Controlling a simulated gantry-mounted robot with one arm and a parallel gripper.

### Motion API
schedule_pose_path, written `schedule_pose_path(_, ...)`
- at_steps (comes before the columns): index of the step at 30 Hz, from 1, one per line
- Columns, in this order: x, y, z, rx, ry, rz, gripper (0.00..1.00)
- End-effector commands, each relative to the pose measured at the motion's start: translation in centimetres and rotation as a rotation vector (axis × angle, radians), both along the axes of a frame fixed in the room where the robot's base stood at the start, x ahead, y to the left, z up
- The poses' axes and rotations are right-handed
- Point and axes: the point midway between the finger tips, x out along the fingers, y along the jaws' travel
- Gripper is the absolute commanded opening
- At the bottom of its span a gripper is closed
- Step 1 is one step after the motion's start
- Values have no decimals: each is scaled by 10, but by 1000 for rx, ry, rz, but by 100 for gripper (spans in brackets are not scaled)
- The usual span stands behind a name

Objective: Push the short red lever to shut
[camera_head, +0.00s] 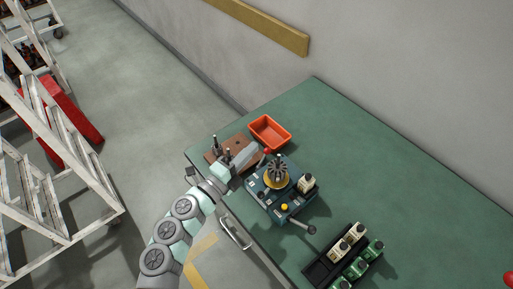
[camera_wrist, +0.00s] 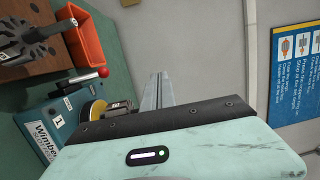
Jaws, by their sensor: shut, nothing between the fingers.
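The short lever with a red knob (camera_head: 266,151) sticks out at the far left corner of the blue winding machine (camera_head: 261,198). In the wrist view the red knob (camera_wrist: 103,72) ends a pale rod, left of my fingers. My gripper (camera_head: 252,148) is shut and empty, its fingertips close to the knob in the head view. In the wrist view the gripper (camera_wrist: 158,77) shows a gap between its fingers and the knob; contact is not visible. The machine (camera_wrist: 62,118) carries a yellow disc (camera_wrist: 97,108) with a dark slotted armature (camera_head: 277,171) on it.
A brown block (camera_head: 212,155) with upright pins and an orange bin (camera_head: 270,132) stand beyond the machine. A longer lever with a dark knob (camera_head: 311,230) sticks out at its near side. A black rack (camera_head: 318,270) holds several white and green parts.

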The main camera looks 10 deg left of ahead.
Motion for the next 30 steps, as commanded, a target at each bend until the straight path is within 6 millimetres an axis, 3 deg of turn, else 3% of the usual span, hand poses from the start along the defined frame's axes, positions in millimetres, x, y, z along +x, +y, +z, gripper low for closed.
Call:
schedule_pose_path(7,-16,8,18,-1,1,3,0)
schedule_pose_path(25,-17,7,19,-4,1,0,0)
schedule_pose_path(28,-23,-5,13,-50,6,-33,0)
schedule_pose_path(30,-33,-24,6,-130,11,-83,0)
